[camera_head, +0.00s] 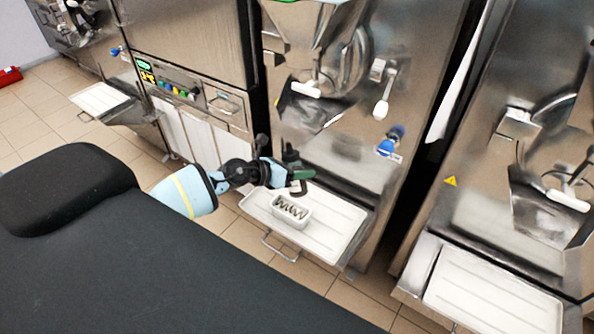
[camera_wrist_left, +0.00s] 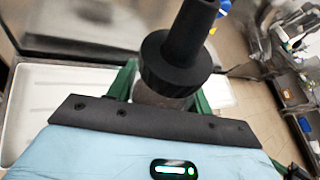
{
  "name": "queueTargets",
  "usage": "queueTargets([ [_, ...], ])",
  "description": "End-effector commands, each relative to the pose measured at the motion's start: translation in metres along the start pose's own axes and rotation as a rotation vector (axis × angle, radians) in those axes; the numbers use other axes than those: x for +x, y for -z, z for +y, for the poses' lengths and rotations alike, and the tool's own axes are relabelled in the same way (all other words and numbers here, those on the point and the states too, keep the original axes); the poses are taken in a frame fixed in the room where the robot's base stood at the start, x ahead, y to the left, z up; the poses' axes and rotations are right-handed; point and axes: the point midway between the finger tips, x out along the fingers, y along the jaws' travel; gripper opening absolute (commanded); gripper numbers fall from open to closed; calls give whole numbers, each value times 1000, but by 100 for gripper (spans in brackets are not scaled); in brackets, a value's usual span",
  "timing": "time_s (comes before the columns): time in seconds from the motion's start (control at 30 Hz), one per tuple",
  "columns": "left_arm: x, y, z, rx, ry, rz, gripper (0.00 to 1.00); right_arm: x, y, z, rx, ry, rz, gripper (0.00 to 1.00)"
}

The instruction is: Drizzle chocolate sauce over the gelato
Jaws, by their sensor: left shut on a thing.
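A small white tub of pale gelato (camera_head: 291,211) stands on the white tray (camera_head: 335,232) below the middle machine. Dark zigzag lines lie across the gelato's top. My left gripper (camera_head: 297,174) is shut on a dark sauce bottle (camera_head: 291,157), just above and behind the tub. In the left wrist view the bottle's black cap and nozzle (camera_wrist_left: 178,62) stick up between the green fingers. The bottle looks roughly upright, nozzle up, and apart from the tub. The tub does not show in the left wrist view. My right gripper is not in view.
The middle machine's steel front (camera_head: 330,150) rises behind the tray, with a white-handled lever (camera_head: 384,100) and blue knob (camera_head: 390,141). Another machine with a white tray (camera_head: 490,300) stands at right. The tray is bare right of the tub.

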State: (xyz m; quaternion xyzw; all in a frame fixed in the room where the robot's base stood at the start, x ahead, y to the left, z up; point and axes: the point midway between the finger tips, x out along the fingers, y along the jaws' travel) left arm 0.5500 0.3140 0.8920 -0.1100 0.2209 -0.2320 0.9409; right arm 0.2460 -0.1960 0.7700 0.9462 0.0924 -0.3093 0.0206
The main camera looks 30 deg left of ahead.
Motion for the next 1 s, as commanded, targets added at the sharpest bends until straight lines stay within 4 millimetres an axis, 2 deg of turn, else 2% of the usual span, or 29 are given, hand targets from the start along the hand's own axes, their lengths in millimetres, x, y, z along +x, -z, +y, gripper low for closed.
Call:
queueTargets([
  [0.6, -2, -7, -4, 264, -107, -3, 27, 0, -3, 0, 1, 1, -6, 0],
  [1.0, -3, -9, -4, 291, -120, -3, 27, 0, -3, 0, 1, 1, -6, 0],
])
